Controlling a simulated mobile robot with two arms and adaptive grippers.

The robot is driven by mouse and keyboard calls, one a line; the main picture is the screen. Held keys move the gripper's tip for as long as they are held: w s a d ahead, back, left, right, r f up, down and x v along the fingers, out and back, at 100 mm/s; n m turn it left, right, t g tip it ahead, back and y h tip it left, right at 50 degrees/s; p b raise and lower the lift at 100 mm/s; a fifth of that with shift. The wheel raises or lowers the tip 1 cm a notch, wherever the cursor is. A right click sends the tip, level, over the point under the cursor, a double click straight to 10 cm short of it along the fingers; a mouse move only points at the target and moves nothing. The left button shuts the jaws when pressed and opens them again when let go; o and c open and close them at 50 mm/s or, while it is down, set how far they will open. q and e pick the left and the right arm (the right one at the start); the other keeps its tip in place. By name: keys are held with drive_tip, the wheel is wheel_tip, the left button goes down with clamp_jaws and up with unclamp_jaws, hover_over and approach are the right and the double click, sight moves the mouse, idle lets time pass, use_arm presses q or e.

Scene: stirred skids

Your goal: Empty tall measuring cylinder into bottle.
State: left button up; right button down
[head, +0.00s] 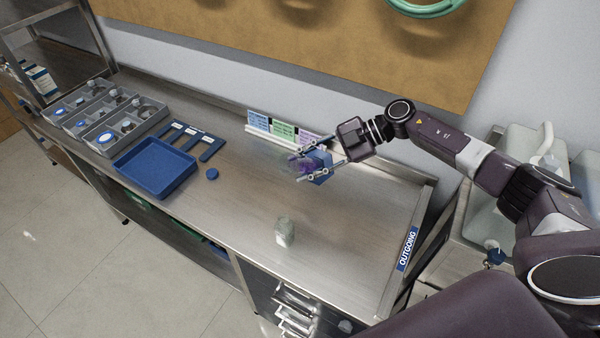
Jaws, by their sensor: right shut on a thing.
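My right gripper (317,164) reaches in from the right over the back of the steel bench. It is shut on the measuring cylinder (305,166), a clear vessel with purple inside and a blue part beside it. The fingers hide part of the cylinder, and its tilt is hard to tell. The bottle (285,232), small, clear and pale, stands on the bench nearer the front edge. It is apart from the gripper and cylinder, below them in the picture. My left gripper is out of view.
Grey racks (117,136) with jars stand behind the tray. Coloured cards (284,130) stand at the back. An OUTGOING label (407,250) marks the right end. Bare steel surrounds the bottle.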

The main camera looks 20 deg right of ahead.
idle(0.4)
drive_tip(key=shift+w+d+f+n+h+p, duration=0.2)
drive_tip(key=shift+f+n+h+p, duration=0.1)
drive_tip(key=shift+f, duration=0.15)
drive_tip(key=shift+f, duration=0.1)
drive_tip(key=shift+d+f+t+h+p, duration=0.1)
drive_tip(key=shift+f+t+h+p, duration=0.2)
drive_tip(key=shift+f+p, duration=0.15)
drive_tip(key=shift+w, duration=0.1)
idle(0.3)
drive_tip(key=shift+d+f+n+h+p, duration=0.1)
drive_tip(key=shift+f+n+h+p, duration=0.2)
drive_tip(key=shift+n+p, duration=0.15)
drive_tip(key=shift+f, duration=0.2)
